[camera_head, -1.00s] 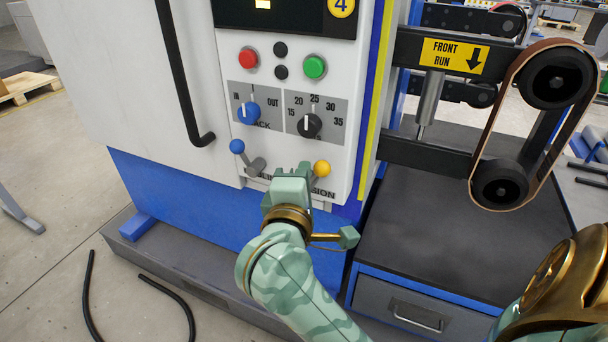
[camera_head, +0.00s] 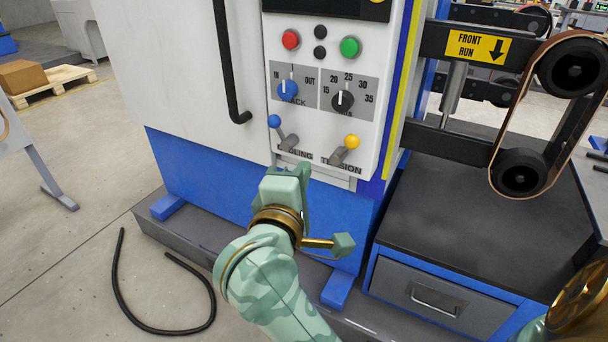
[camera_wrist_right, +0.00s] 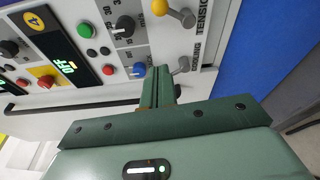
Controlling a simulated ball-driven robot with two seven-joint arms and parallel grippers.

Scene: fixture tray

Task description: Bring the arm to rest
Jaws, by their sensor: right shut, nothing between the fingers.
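My right gripper (camera_head: 301,172) is in front of the machine's control panel (camera_head: 357,75), just below the two levers. In the right wrist view its fingers (camera_wrist_right: 160,82) are together with nothing between them. The levers are a blue-knobbed one (camera_head: 274,121) and a yellow-knobbed one (camera_head: 352,141). In the head view the fingertips appear clear of both knobs. My left gripper is not in view.
A black door handle (camera_head: 232,75) stands out at upper left. To the right are a belt unit (camera_head: 520,178) and a dark-topped cabinet (camera_head: 460,205). A black hose (camera_head: 165,328) lies on the open floor at lower left.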

